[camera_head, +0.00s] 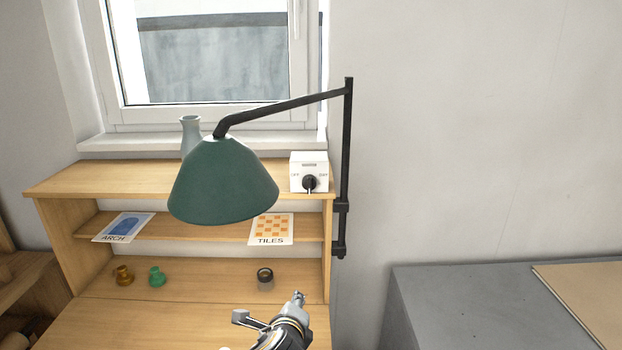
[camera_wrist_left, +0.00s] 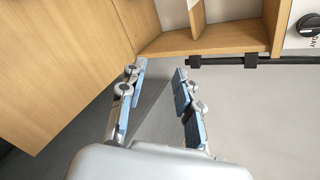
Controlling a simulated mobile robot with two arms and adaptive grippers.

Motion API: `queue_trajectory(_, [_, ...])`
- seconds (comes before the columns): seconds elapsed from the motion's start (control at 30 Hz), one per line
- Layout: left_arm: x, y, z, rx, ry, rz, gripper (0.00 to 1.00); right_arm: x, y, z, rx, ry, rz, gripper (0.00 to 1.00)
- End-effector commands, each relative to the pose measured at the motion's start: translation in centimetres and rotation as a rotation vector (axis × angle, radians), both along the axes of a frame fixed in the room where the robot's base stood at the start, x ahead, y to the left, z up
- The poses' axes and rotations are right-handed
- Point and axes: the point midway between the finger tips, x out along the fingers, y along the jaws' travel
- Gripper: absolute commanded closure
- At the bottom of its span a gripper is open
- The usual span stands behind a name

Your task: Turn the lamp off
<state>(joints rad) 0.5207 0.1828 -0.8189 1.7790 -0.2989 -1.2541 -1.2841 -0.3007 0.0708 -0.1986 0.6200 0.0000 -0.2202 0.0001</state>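A lamp with a dark green shade (camera_head: 222,182) hangs from a black arm on a black pole (camera_head: 347,140). Its underside is hidden, so I cannot tell whether it is lit. A white switch box (camera_head: 301,160) with a black rotary knob (camera_head: 309,184) sits on the shelf top beside the pole. Small lettering flanks the knob and is hard to read. The box and knob (camera_wrist_left: 309,25) show at the upper right in the left wrist view. My left gripper (camera_head: 268,309) is low in front of the shelf, below and apart from the box. Its fingers (camera_wrist_left: 160,95) are spread and empty. My right gripper is out of view.
The wooden shelf (camera_head: 60,188) holds a grey vase (camera_head: 190,135), an ARCH card (camera_head: 122,227), a TILES card (camera_head: 271,229) and small pots, including a green one (camera_head: 156,276). A grey cabinet (camera_head: 470,310) stands at the right. The lamp shade overhangs the shelf.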

Motion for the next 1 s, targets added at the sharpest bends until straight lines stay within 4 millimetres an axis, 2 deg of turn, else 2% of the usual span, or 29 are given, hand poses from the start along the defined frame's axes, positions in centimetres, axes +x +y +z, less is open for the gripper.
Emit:
queue_trajectory(0.03, [1.6, -0.7, 4.1, 0.139, -0.086, -0.059, 0.67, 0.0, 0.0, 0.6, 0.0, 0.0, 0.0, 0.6])
queue_trajectory(0.1, [3.0, -1.7, 8.4, 0.335, -0.185, -0.127, 0.67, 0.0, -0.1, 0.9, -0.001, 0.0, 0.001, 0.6])
queue_trajectory(0.2, [4.4, -2.8, 13.6, 0.589, -0.303, -0.186, 0.67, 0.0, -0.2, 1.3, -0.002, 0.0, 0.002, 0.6])
queue_trajectory(0.3, [5.1, -3.4, 17.3, 0.781, -0.383, -0.21, 0.67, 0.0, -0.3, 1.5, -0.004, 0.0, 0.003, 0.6])
queue_trajectory(0.37, [5.4, -3.6, 18.8, 0.862, -0.413, -0.216, 0.67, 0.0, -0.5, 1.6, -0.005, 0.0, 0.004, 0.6])
queue_trajectory(0.5, [5.7, -3.8, 20.5, 0.955, -0.446, -0.219, 0.67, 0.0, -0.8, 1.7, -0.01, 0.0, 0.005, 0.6])
queue_trajectory(0.67, [6.9, -3.9, 20.7, 0.965, -0.447, -0.218, 0.67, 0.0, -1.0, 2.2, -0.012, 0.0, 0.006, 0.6])
queue_trajectory(1.0, [12.3, -3.9, 20.8, 0.961, -0.446, -0.219, 0.67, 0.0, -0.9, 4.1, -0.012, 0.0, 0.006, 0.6])
